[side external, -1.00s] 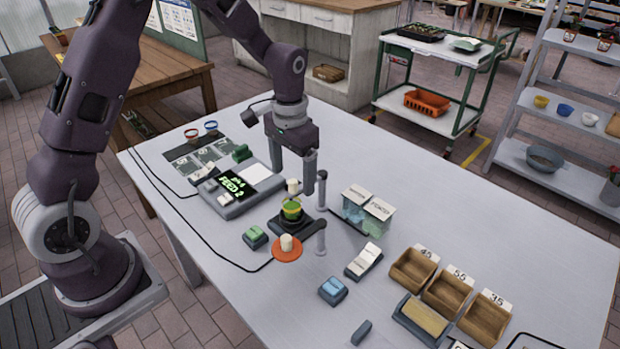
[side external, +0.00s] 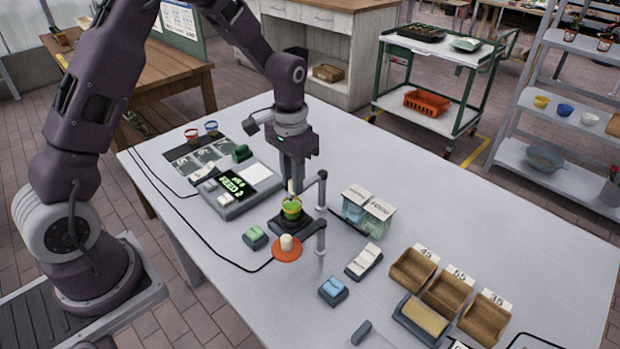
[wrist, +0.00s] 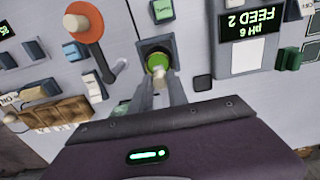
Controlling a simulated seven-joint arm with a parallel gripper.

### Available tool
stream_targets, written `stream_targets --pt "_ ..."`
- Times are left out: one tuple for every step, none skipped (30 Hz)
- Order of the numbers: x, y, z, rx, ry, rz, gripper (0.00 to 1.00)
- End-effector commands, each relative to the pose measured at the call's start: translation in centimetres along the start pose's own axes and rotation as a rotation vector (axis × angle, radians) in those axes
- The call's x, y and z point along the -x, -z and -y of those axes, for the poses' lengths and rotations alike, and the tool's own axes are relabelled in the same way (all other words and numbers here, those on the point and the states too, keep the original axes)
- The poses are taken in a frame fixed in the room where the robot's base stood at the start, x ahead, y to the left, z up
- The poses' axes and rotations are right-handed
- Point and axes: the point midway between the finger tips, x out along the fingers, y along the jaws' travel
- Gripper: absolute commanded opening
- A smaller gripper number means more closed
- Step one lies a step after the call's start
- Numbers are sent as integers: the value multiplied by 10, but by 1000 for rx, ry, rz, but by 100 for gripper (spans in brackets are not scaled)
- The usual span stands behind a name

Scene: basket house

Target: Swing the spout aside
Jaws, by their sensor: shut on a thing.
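That arm reaches left from a grey post (side external: 321,195). My gripper (side external: 291,188) points down and is shut on the cream knob. A second arm (side external: 309,232) carries an orange disc (side external: 281,253) with another cream knob (side external: 286,242). Which arm is called the spout is not marked.
A control panel (side external: 222,205) with a lit display is left of the pot. A green button block (side external: 254,238) sits in front-left. Two lidded containers (side external: 367,210) stand to the right, with wooden bins (side external: 413,270) farther right. Bare table lies behind the containers.

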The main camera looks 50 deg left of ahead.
Motion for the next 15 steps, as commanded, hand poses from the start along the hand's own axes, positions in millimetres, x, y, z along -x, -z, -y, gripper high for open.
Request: stream_targets --pt "0 0 0 0 0 0 11" --pt "0 0 0 0 0 0 11" --pt "0 0 0 0 0 0 11" --pt "0 0 0 0 0 0 11" --pt "0 0 0 0 0 0 11" --pt "0 0 0 0 0 0 11" --pt "0 0 0 0 0 0 11" --pt "0 0 0 0 0 0 11" --pt "0 0 0 1 0 0 11" --pt "0 0 1 1 0 0 11" --pt "0 1 2 1 0 0 11" --pt "0 1 4 2 0 -1 11" --pt "0 1 6 2 0 0 11" --pt "0 2 8 2 0 -1 11" --pt "0 3 11 2 0 -1 11"
